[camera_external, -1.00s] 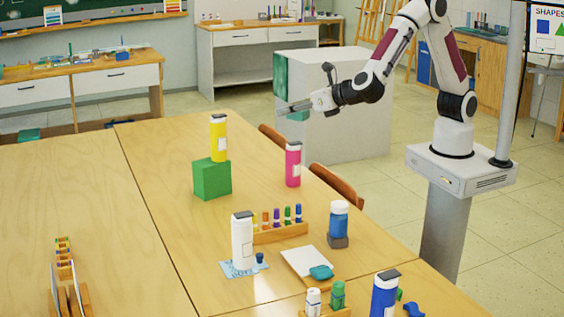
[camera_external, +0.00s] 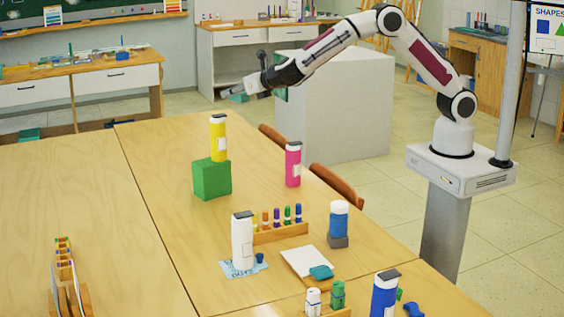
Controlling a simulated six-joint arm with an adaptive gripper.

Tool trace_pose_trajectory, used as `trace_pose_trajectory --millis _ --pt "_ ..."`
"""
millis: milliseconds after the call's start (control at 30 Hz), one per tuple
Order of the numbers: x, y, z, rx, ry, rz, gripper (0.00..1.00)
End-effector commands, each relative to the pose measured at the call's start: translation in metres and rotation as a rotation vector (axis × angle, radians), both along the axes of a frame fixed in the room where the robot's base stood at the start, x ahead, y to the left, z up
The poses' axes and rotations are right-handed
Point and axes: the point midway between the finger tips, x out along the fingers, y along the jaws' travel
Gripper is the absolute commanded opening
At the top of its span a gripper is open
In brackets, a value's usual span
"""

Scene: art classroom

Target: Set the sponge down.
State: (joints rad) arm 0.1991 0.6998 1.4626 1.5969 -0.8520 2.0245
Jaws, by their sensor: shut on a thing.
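The sponge (camera_external: 239,98) is a small teal block, partly hidden by the fingers. My gripper (camera_external: 232,92) is shut on it and holds it in the air. In the picture they show above the far edge of the wooden table (camera_external: 165,175), beyond the green cube; the exact height and depth cannot be told.
A yellow bottle (camera_external: 218,138) stands on a green cube (camera_external: 210,180). A pink bottle (camera_external: 293,164), a white bottle (camera_external: 242,242), a blue-and-white bottle (camera_external: 339,218) and a marker rack (camera_external: 281,233) stand nearer. The table's left part is mostly clear.

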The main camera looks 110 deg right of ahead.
Motion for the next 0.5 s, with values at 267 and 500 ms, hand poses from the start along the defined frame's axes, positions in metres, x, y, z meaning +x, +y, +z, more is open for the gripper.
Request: trace_pose_trajectory --millis 267,500 --pt "0.0 -0.047 0.002 0.0 -0.001 -0.023 0.18" --pt "0.0 -0.054 -0.026 0.002 0.004 -0.025 0.18"
